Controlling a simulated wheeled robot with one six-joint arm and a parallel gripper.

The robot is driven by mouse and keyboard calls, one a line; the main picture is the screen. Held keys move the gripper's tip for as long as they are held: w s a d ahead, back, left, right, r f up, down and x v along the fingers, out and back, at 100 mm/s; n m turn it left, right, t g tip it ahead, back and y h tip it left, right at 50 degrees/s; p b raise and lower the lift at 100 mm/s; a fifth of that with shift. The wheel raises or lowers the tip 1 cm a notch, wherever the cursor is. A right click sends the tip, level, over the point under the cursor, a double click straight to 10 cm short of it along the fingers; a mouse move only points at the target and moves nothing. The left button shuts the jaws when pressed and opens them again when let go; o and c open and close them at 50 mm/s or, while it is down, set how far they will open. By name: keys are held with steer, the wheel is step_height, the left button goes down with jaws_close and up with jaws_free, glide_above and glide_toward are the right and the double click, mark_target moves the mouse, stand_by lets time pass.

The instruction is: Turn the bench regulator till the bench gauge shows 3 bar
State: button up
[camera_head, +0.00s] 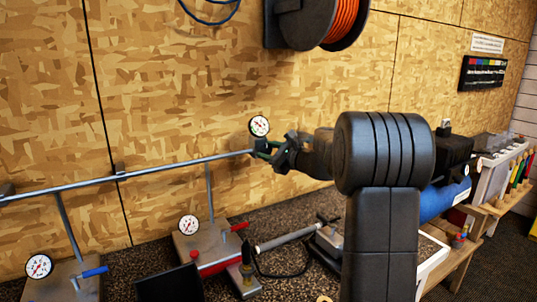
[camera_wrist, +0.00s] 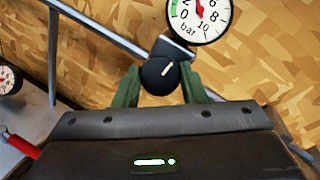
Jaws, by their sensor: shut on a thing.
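The bench regulator shows in the wrist view as a black round knob (camera_wrist: 157,76) with a white mark, at the end of a grey pipe. My gripper (camera_head: 272,152) is shut on this knob, with one green finger on each side. The bench gauge (camera_wrist: 200,14) is a white dial marked in bar, just above the knob. Its red needle points roughly up, and the dial's top is cut off, so I cannot read the exact value. The gauge also shows small in the head view (camera_head: 259,126). There my gripper hides most of the regulator.
The pipe (camera_head: 180,163) runs along the wood-chip wall. Below it stand two more gauges, one by a blue lever (camera_head: 95,272) and one by a red lever (camera_head: 240,227). An orange hose reel (camera_head: 310,22) hangs above. A blue cylinder (camera_head: 440,200) lies at right.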

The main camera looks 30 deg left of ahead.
steer(key=shift+n+g, duration=0.4)
steer(key=shift+n, duration=0.6)
steer(key=o, duration=1)
